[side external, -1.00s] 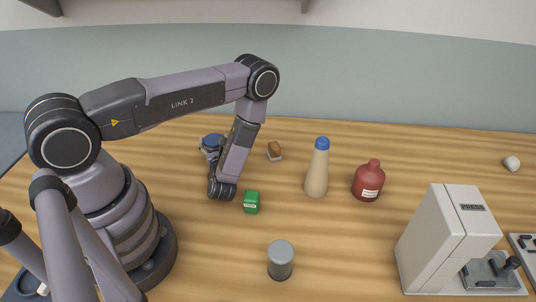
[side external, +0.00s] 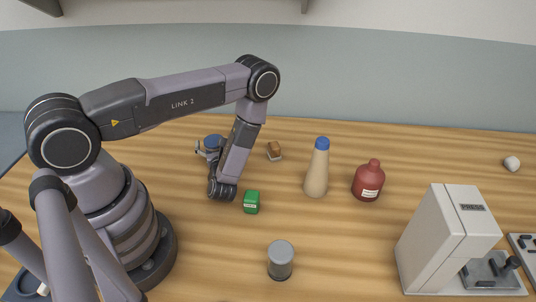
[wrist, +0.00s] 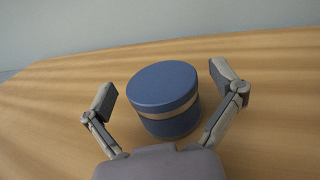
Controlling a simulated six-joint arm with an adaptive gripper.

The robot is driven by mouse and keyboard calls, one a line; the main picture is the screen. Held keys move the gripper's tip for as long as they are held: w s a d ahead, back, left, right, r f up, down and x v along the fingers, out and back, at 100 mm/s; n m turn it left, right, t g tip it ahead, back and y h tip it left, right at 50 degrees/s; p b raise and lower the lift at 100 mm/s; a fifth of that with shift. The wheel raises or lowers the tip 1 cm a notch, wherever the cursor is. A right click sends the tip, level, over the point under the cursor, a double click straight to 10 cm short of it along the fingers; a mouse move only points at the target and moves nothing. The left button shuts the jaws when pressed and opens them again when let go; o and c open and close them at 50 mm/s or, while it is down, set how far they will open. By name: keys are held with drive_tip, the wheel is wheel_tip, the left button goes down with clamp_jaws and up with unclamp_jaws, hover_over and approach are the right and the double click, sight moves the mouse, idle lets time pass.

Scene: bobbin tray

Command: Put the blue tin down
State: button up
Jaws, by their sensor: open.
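The blue tin (wrist: 163,88) stands upright on the wooden table in the wrist view, with a blue lid and a pale band around its side. My gripper (wrist: 165,82) is open, with one finger on each side of the tin and a visible gap on the left. On the right the finger is close to the tin; I cannot tell if it touches. In the side view the tin (side external: 212,139) is small and partly hidden behind my gripper (side external: 205,149) and wrist.
A green box (side external: 251,202) stands close to my wrist. A brown-topped block (side external: 274,151), a cream bottle with a blue cap (side external: 317,172) and a red bottle (side external: 368,182) are to the right. A grey can (side external: 280,260) and a press (side external: 450,240) are in front.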

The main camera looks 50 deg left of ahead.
drive_tip(key=v, duration=0.3)
drive_tip(key=shift+w, duration=0.1)
wheel_tip(320, 180, up, 18)
drive_tip(key=s+a+n+g+y, duration=0.2)
drive_tip(key=n+g, duration=0.5)
drive_tip(key=s+d+r+n+g+h, duration=0.1)
drive_tip(key=s+r+n+g+h, duration=0.3)
drive_tip(key=s+r+n+g, duration=0.35)
drive_tip(key=s+d+r+n+t+h, duration=0.3)
drive_tip(key=d+r+n+t+h, duration=0.1)
drive_tip(key=d+r+t+h, duration=0.2)
drive_tip(key=s+d+r+n+t+h, duration=0.4)
drive_tip(key=d+r+t+h, duration=0.2)
drive_tip(key=d+r+h, duration=0.1)
drive_tip(key=d+h, duration=0.1)
drive_tip(key=d, duration=0.1)
drive_tip(key=shift+d+n, duration=0.35)
